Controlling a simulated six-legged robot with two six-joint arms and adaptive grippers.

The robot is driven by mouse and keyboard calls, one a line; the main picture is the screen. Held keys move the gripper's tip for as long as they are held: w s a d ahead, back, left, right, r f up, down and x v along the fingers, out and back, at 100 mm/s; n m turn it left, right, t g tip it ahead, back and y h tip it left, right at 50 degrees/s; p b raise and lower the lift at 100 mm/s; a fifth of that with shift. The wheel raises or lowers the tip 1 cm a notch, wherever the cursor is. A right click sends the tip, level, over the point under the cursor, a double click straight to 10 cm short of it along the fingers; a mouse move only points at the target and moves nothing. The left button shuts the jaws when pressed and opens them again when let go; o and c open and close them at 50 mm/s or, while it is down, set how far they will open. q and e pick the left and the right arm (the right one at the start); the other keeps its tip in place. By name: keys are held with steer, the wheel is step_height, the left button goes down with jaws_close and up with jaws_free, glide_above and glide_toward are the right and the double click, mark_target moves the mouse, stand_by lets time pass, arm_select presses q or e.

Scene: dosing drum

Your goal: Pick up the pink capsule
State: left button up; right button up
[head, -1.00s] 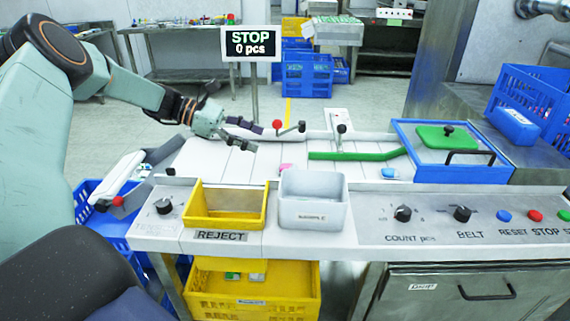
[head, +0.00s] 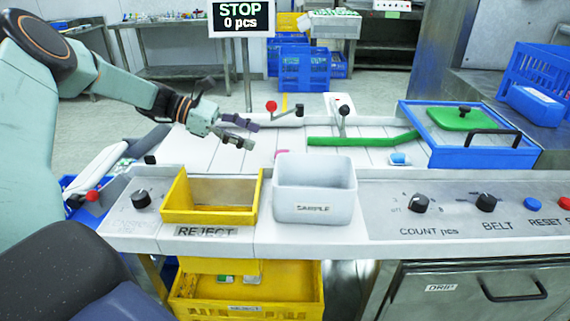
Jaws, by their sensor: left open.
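A blue capsule (head: 398,158) lies farther right on the same surface, near the blue-framed box. My left gripper (head: 245,135) is open and empty above the belt, to the left of and behind the pink capsule, apart from it. Its fingers point right. My right gripper is not in view.
The yellow REJECT bin (head: 178,205) and the grey SAMPLE bin (head: 314,207) stand at the front edge. A green guide bar (head: 350,141) crosses the belt. Upright levers with a red knob (head: 271,106) and a black knob (head: 344,110) rise behind. Control knobs (head: 419,203) sit at front right.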

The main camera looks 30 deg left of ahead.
arm_select(q)
steer(key=shift+w+a+f+b, duration=0.1)
steer(key=shift+a+f+b, duration=0.15)
steer(key=shift+f, duration=0.4)
steer(key=shift+w+a+f+b, duration=0.1)
steer(key=shift+a+f+b, duration=0.15)
steer(key=shift+f, duration=0.35)
steer(key=shift+w+d+f, duration=0.15)
steer(key=shift+d, duration=0.05)
steer(key=d, duration=0.1)
steer(key=d+b, duration=0.1)
steer(key=d, duration=0.1)
steer(key=shift+w+f, duration=0.1)
steer(key=shift+w, duration=0.2)
steer(key=w+d+f+b, duration=0.1)
steer(key=w+d+f, duration=0.1)
steer(key=shift+w+d+f+b, duration=0.25)
steer(key=shift+w+f+b, duration=0.1)
steer(key=shift+b, duration=0.05)
steer(key=shift+d+r, duration=0.2)
steer(key=shift+d, duration=0.2)
steer(key=shift+a, duration=0.2)
steer(key=shift+f, duration=0.15)
steer(key=shift+c, duration=0.9)
steer(key=shift+d, duration=0.15)
steer(key=c, duration=0.8)
